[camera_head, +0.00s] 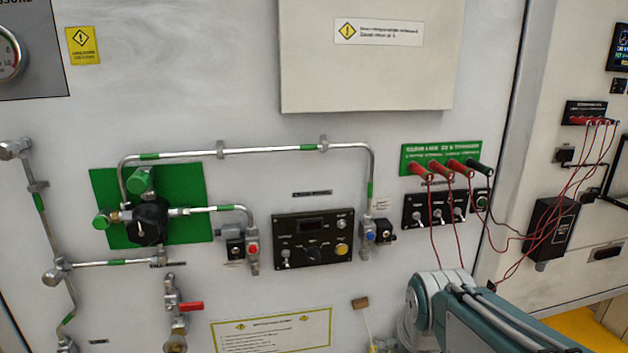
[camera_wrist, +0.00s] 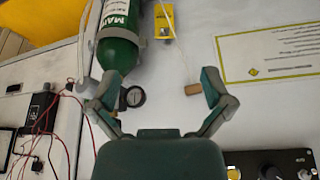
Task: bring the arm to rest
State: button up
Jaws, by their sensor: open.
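My gripper (camera_wrist: 158,92) is open in the wrist view, its two green fingers spread apart with nothing held between them. A small brown block (camera_wrist: 193,89) on a pale cord shows close to the right finger in that view; I cannot tell how far beyond the finger it is. The same block (camera_head: 360,303) shows low on the white panel in the head view. My arm (camera_head: 440,305) enters the head view at the lower right, in front of the panel. My fingers are not clearly visible there.
A green cylinder (camera_wrist: 117,45) with a gauge (camera_wrist: 133,97) shows beyond the left finger. Red leads (camera_head: 432,225) hang from the green terminal plate (camera_head: 415,156) above my arm. A control box (camera_head: 313,240), metal pipes and a red-handled valve (camera_head: 190,306) lie to the left.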

jog(key=s+r+t, duration=0.1)
jog(key=s, duration=1.1)
jog(key=shift+s+r, duration=0.2)
jog(key=shift+s, duration=0.05)
jog(key=shift+d, duration=0.1)
dwell(6.4)
